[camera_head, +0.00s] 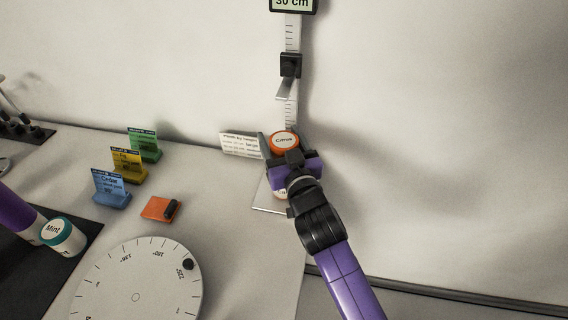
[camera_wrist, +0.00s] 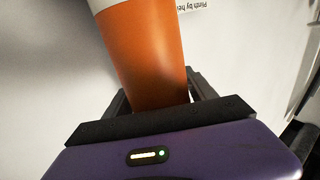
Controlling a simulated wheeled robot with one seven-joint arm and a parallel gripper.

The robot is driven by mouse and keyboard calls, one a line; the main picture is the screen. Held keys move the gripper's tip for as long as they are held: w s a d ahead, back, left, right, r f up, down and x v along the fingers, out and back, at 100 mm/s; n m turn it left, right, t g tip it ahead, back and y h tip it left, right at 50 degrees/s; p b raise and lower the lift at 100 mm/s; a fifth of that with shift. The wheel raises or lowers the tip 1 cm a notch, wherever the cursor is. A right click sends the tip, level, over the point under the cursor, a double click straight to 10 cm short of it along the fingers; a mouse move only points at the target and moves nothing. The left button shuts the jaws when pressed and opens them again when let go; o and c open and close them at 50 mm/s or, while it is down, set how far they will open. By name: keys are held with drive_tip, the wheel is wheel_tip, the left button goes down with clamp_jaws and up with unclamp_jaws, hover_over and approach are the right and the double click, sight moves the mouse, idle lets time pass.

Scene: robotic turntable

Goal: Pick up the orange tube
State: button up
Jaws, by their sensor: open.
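The orange tube (camera_head: 284,140), with an orange-rimmed cap marked "Citrus", stands by the back wall below the ruled height gauge. My gripper (camera_head: 280,150) is at the tube, with its fingers spread to either side near the cap. In the wrist view the tube's orange body (camera_wrist: 150,60) rises between the dark fingers, with a white band at the top edge. The fingers look apart and not closed on it. My gripper hides much of the tube's body in the head view.
A height gauge (camera_head: 290,65) with a slider stands just behind the tube. A white sign (camera_head: 241,145) is close to its left. A dial turntable (camera_head: 135,270), coloured card stands (camera_head: 111,190), an orange block (camera_head: 160,208) and a Mint tube (camera_head: 62,236) lie further left.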

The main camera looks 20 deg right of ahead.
clamp_jaws()
drive_tip(key=shift+r, duration=0.1)
idle(0.4)
